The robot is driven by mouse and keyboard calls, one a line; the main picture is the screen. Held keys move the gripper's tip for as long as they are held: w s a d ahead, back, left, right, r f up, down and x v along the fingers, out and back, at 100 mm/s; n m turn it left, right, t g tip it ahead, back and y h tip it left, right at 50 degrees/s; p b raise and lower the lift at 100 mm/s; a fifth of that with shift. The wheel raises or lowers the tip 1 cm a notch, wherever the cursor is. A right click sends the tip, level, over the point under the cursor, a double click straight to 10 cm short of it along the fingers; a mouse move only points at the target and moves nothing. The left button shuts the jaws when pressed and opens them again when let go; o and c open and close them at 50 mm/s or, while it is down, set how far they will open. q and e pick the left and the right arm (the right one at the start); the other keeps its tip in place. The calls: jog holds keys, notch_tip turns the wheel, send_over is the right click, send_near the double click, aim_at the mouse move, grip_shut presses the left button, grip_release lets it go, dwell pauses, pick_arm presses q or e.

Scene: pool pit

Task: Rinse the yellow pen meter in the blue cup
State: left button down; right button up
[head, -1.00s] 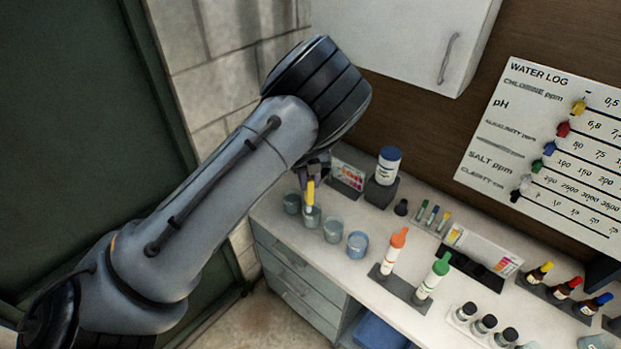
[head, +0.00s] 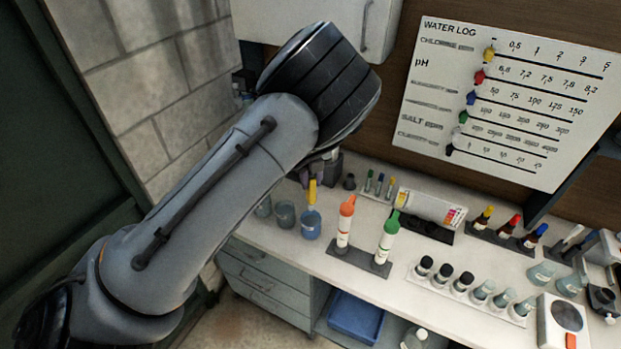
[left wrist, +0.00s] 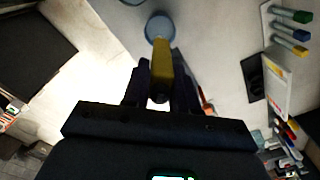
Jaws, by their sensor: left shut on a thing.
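The yellow pen meter (head: 312,190) hangs roughly upright from my left gripper (head: 314,178), which is shut on it. It also shows in the left wrist view (left wrist: 161,66) between my fingers (left wrist: 160,85). The blue cup (head: 311,228) stands on the counter at the right end of a row of cups. The pen's lower end overlaps the cup's rim; I cannot tell whether the tip is inside or above it. In the left wrist view the cup (left wrist: 159,17) lies just beyond the pen's far end. My right gripper is not in view.
Two duller cups (head: 285,214) (head: 263,208) stand left of the blue cup. An orange-capped bottle (head: 344,222) and a green-capped bottle (head: 387,240) stand close on its right in a dark holder. Several small vials (head: 462,281) stand further right.

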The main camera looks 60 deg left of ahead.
aim_at(311, 210)
pick_arm(q)
jog(key=shift+f+b, duration=1.3)
jog(key=shift+f, duration=0.3)
jog(key=shift+f+b, duration=1.25)
jog(key=shift+f, duration=1.5)
jog(key=shift+f+b, duration=0.6)
jog(key=shift+f, duration=0.4)
jog(key=shift+r, duration=0.15)
jog(key=shift+r+p, duration=2.85)
jog(key=shift+r, duration=0.45)
jog(key=shift+r+p, duration=1.35)
jog(key=shift+r, duration=0.4)
